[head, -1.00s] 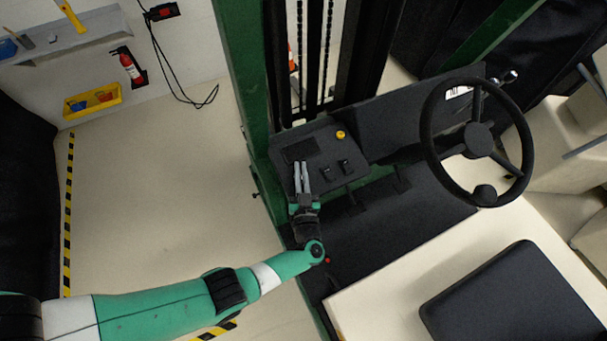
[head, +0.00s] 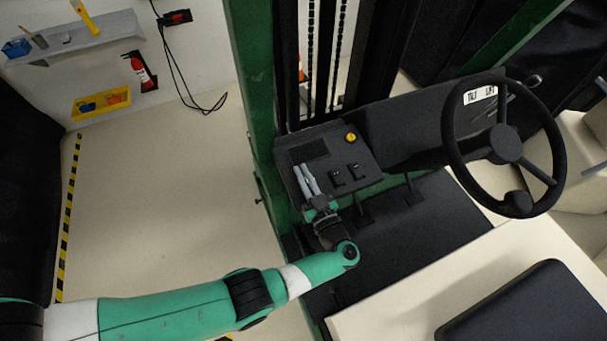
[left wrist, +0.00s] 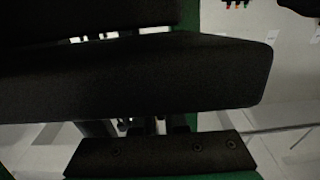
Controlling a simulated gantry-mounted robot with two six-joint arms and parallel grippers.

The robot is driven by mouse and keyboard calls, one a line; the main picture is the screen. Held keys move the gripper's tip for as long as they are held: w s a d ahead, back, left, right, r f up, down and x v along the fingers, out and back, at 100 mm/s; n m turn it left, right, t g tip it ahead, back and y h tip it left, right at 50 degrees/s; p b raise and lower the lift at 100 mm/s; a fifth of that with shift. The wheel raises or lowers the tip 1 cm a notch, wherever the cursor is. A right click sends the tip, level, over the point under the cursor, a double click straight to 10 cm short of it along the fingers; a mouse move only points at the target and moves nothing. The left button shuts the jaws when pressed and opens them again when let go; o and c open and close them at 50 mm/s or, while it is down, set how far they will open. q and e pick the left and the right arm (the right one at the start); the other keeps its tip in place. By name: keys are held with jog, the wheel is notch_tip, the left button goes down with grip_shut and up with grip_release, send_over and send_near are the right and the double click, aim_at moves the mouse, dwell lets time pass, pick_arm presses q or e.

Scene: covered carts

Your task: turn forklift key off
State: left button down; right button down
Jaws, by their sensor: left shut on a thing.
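My left gripper (head: 304,170) is at the left part of the forklift's black dash panel (head: 330,145), with its grey fingers close together and pointing up and left in the head view. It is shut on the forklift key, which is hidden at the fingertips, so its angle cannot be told. Two small black switches (head: 347,173) and a yellow button (head: 351,138) sit to the right of the fingers. The left wrist view shows a dark panel edge (left wrist: 130,80) close up, with no fingers or key visible. My right gripper is not in view.
The steering wheel (head: 508,143) stands to the right of the dash, and the black seat (head: 515,310) is at lower right. A green mast post (head: 252,90) rises left of the dash. The floor (head: 160,200) at left is clear.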

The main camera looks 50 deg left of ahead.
pick_arm(q)
jog(key=c, duration=1)
grip_release()
jog(key=shift+o, duration=0.2)
jog(key=b+v, duration=0.2)
jog(key=v, duration=0.9)
jog(key=shift+s+d, duration=0.15)
jog(key=shift+d, duration=0.1)
